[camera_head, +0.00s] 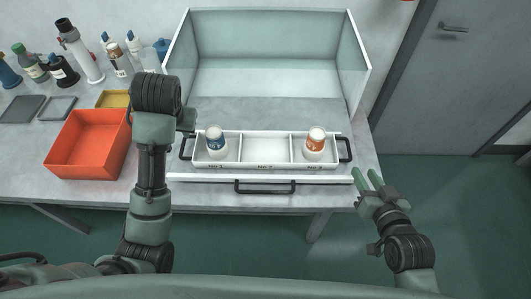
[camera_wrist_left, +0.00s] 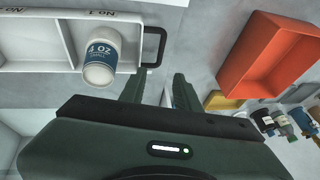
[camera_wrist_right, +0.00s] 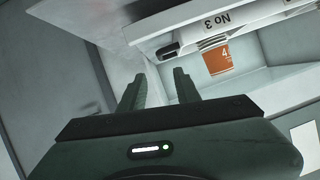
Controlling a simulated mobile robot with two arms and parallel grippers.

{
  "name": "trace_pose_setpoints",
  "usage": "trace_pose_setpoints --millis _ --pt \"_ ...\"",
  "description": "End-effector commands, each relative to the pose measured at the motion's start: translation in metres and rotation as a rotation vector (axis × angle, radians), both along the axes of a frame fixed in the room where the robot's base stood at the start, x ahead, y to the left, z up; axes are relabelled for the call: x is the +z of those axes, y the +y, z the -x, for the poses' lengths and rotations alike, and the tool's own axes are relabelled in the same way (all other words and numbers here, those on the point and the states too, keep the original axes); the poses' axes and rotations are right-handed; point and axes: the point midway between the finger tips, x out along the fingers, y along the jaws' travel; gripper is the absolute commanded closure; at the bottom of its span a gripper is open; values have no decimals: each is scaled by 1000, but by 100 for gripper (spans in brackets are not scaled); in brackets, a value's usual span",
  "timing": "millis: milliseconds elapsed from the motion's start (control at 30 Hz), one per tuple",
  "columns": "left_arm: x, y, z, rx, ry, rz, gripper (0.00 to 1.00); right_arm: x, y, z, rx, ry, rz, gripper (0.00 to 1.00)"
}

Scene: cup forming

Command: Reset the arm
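A white three-compartment tray (camera_head: 265,150) with black side handles stands on the table. A white cup with a blue label (camera_head: 215,138) is upright in its left compartment; it also shows in the left wrist view (camera_wrist_left: 101,58). A white cup with an orange label (camera_head: 315,140) is in the right compartment; its label (camera_wrist_right: 218,59) shows in the right wrist view. The middle compartment is empty. My left gripper (camera_head: 187,120) is by the tray's left end, its fingers apart and empty (camera_wrist_left: 157,90). My right gripper (camera_head: 368,180) is off the table's front right corner, open and empty (camera_wrist_right: 158,88).
An orange bin (camera_head: 85,158) stands left of my left arm. Bottles (camera_head: 62,70), dark flat trays (camera_head: 22,109) and a yellow tray (camera_head: 113,99) are behind it. A clear-walled enclosure (camera_head: 265,80) stands behind the tray. A grey door (camera_head: 450,80) is at right.

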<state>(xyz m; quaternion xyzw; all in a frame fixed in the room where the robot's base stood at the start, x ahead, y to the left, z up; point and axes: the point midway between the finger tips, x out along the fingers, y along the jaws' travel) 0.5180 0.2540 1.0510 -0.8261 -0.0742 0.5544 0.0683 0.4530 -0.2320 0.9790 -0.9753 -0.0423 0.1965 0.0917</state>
Motion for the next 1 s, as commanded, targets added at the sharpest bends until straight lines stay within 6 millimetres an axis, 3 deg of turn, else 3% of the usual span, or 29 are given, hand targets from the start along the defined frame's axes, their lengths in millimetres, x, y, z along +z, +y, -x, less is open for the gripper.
trace_pose_setpoints --millis 333,467,567,700,1000 --pt "-1 0 1 -1 1 0 68 -1 1 0 1 4 1 68" --pt "-21 -2 19 -17 14 4 68 -7 7 9 20 64 25 68" --pt "-51 -6 53 -49 31 15 68 -20 17 28 53 184 70 68" --pt "-88 -17 113 -104 52 45 68 -35 28 68 104 387 152 68" --pt "-112 -35 193 -169 77 106 68 -45 30 132 156 658 251 68"
